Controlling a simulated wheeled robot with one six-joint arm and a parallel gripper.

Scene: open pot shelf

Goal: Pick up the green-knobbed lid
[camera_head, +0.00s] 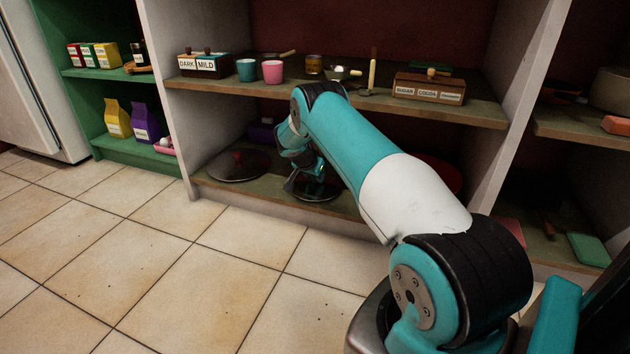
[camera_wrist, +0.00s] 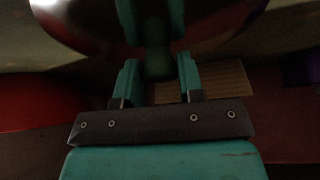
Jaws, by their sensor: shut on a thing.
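The green-knobbed lid is a shiny metallic disc that fills the top of the wrist view (camera_wrist: 85,18); its dark green knob (camera_wrist: 157,64) sits between my fingers. In the head view part of the lid (camera_head: 318,194) shows on the lower shelf, below my gripper (camera_head: 308,180). My gripper is shut on the knob, with a teal finger on each side in the wrist view (camera_wrist: 158,72). My arm hides part of the lid in the head view. I cannot tell whether the lid touches the shelf.
A lid with a reddish knob (camera_head: 228,168) lies to the left on the lower shelf (camera_head: 275,198). A red round thing (camera_head: 440,172) is partly behind my arm. The upper shelf (camera_head: 215,87) above my gripper holds cups, boxes and utensils. The tiled floor in front is clear.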

